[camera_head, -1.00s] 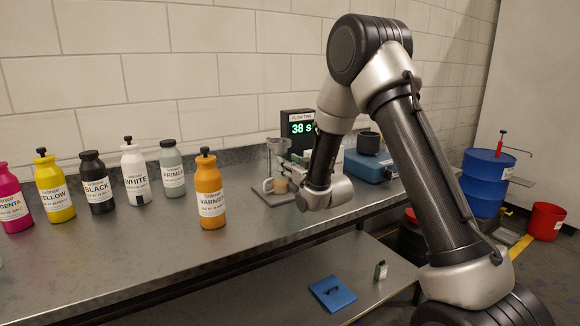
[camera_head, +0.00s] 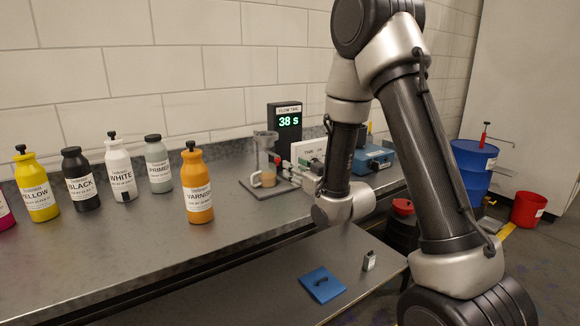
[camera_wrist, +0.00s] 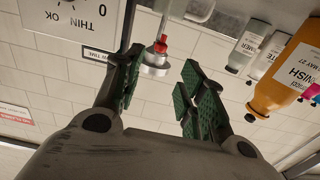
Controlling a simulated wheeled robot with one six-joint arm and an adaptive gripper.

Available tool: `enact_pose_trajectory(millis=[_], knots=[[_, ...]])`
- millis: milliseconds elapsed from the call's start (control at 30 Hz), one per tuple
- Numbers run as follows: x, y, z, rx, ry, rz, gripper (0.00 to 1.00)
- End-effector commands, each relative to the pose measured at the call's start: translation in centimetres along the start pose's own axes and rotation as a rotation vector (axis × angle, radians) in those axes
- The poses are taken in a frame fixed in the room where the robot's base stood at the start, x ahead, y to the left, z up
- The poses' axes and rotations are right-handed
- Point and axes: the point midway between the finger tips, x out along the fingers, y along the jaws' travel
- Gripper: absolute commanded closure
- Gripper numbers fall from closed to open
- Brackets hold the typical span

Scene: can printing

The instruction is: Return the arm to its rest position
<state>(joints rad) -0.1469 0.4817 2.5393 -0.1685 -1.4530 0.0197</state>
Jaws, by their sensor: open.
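My gripper shows in the wrist view (camera_wrist: 158,95), its two green-padded fingers apart with nothing held between them.
The bench (camera_head: 120,255) carries several bottles, including the varnish (camera_head: 197,190), and a flow cup stand (camera_head: 265,185) beside a timer (camera_head: 285,122) reading 38 s. A lower shelf holds a blue pad (camera_head: 322,284). Blue drum (camera_head: 473,165) and red bucket (camera_head: 528,209) stand right.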

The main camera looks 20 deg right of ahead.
Motion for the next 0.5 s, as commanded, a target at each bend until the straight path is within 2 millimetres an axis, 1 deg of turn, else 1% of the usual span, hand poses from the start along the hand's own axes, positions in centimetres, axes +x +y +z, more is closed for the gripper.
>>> enact_pose_trajectory(millis=[333, 433, 500], knots=[[-0.2, 0.1, -0.1, -0.001, -0.003, 0.001, 0.6], [-0.3, 0.5, -0.8, -0.008, -0.038, 0.013, 0.6], [-0.7, 1.2, -1.6, -0.016, -0.095, 0.033, 0.6]])
